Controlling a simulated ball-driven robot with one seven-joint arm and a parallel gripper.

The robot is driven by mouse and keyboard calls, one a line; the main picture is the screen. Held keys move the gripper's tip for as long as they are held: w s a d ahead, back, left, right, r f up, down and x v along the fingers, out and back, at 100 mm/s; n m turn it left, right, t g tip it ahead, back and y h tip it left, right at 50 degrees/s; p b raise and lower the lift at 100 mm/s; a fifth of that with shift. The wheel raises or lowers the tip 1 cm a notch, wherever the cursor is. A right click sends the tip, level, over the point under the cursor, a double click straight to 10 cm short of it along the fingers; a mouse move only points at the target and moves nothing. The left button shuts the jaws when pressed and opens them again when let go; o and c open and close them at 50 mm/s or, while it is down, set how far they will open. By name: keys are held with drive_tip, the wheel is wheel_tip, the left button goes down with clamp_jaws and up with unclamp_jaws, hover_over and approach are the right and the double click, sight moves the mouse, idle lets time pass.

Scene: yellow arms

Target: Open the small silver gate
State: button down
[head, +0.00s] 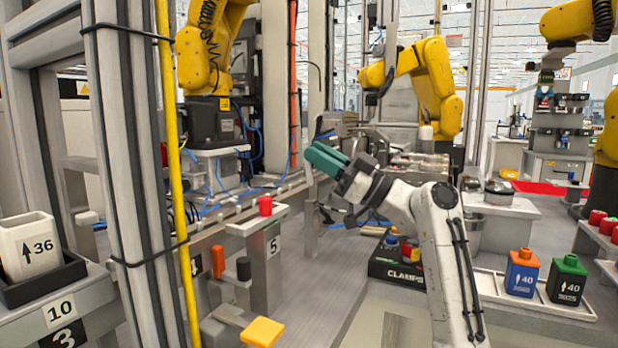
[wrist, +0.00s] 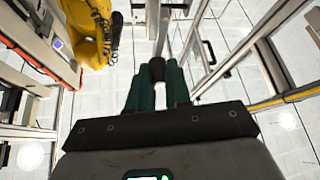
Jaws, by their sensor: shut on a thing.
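My gripper (head: 325,158), with green fingers, is at the end of the white arm near the middle of the head view. In the wrist view my gripper (wrist: 158,92) has its two fingers close together on a dark round-ended handle (wrist: 157,70). A silver bar (wrist: 160,28) runs from behind this handle to the top of the picture. In the head view the fingers cover the place they grip, so the handle is hidden there. I cannot tell the outline of the small silver gate, or how far it stands open.
Grey posts (head: 120,170) and a yellow pole (head: 175,170) stand left. A stand marked 5 (head: 262,245) holds a red cylinder (head: 265,205). Orange (head: 522,273) and green-topped containers (head: 567,279) stand right.

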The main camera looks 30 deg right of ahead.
drive_tip(key=shift+s+b, duration=0.1)
drive_tip(key=shift+b, duration=0.4)
drive_tip(key=c, duration=1.1)
unclamp_jaws()
drive_tip(key=shift+o, duration=0.2)
wheel_tip(320, 180, up, 4)
drive_tip(key=shift+f+p, duration=0.25)
drive_tip(key=shift+p, duration=0.25)
drive_tip(key=s+a+r+p, duration=0.1)
drive_tip(key=s+r+p, duration=0.2)
drive_tip(key=s+r, duration=0.6)
drive_tip(key=s, duration=0.5)
drive_tip(key=shift+a+r, duration=0.2)
drive_tip(key=shift+a, duration=0.15)
